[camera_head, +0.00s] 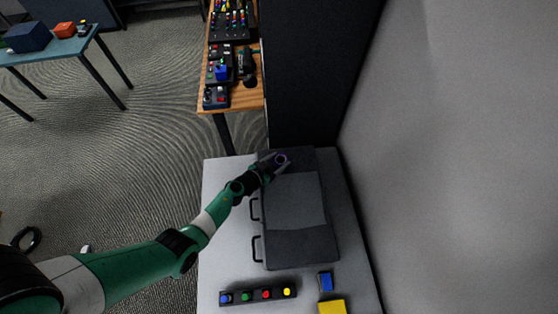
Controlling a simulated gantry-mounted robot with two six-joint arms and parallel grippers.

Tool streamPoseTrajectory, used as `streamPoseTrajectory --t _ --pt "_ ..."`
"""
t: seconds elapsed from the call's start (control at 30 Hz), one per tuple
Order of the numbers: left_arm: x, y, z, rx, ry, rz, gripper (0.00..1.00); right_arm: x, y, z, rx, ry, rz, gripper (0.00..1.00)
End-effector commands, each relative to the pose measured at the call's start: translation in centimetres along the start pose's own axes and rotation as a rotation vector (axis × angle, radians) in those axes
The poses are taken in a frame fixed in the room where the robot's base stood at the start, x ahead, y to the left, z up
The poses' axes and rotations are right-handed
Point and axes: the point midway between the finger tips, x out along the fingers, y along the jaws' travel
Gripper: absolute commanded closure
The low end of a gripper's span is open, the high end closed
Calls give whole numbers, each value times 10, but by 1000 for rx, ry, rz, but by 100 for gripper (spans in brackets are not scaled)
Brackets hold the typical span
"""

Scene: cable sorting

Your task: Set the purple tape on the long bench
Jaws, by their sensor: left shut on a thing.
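The purple tape (282,159) is a small ring at the tip of my left gripper (274,164), which is shut on it. The gripper and tape are over the far end of a light grey bench (225,265), by the upper edge of a dark case (303,248). I cannot tell how high the tape is above the surface under it. The frame does not show for certain which surface is called the long bench. My right gripper is not in view.
A button strip (257,296), a blue block (326,281) and a yellow block (332,307) sit at the bench's near end. A dark partition (312,75) rises beyond it. A wooden table (234,102) with devices and a blue-topped table (62,51) stand farther off.

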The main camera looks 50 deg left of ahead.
Motion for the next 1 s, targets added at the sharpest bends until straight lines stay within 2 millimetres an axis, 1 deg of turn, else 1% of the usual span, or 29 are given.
streamPoseTrajectory --t 0.17,0.27,0.4,0.53,0.57,0.6,0.7,0.8,0.9,1.0 --pt "-8 0 -19 -1 1 0 96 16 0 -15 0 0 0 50" --pt "-16 0 -40 -1 1 0 96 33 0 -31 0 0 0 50" --pt "-51 12 -60 -1 -2 1 96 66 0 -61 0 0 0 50" --pt "-84 22 -79 0 -2 2 96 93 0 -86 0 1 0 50" --pt "-92 26 -78 -1 -4 2 96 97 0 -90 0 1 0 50" --pt "-104 32 -75 -1 -4 3 96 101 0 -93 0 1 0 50" --pt "-130 44 -74 0 -3 3 96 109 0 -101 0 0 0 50" --pt "-148 52 -72 0 -2 2 96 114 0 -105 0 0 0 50" --pt "-160 58 -71 0 0 1 96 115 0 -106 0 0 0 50" --pt "-165 60 -71 1 0 1 96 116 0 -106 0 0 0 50"
